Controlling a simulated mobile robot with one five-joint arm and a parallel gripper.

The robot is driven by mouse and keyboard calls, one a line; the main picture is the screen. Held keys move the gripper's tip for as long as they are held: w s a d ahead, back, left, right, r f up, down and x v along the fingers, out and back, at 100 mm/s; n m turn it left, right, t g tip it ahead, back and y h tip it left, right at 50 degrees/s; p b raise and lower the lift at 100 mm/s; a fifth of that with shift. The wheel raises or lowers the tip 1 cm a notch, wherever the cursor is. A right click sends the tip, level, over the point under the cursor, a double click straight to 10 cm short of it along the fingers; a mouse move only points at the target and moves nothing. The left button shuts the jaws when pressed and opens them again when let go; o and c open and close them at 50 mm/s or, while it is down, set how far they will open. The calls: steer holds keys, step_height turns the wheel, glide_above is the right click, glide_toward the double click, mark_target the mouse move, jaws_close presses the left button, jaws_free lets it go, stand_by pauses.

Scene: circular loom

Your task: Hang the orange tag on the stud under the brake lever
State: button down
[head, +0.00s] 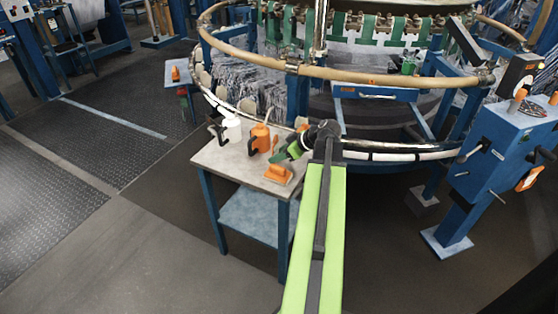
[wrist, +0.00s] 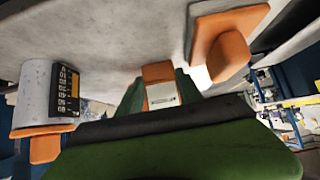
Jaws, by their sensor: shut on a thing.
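My gripper (head: 284,153) is low over the small table at the loom's near edge. In the wrist view its green fingers (wrist: 160,90) are shut on a small orange thing with a pale face, which looks like the orange tag (wrist: 158,72). In the head view a thin orange piece (head: 275,144) shows at the fingertips. I cannot tell which is the brake lever, and I cannot make out the stud.
An orange-and-white piece (head: 529,180) hangs on the post's right side. The round loom rail (head: 370,156) runs behind my arm. Floor left is open.

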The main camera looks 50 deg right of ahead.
steer(key=shift+f, duration=0.1)
steer(key=c, duration=1.1)
jaws_free()
steer(key=shift+o, duration=0.2)
steer(key=shift+r, duration=0.25)
steer(key=p+v, duration=0.8)
steer(key=v, duration=0.4)
steer(key=shift+s, duration=0.1)
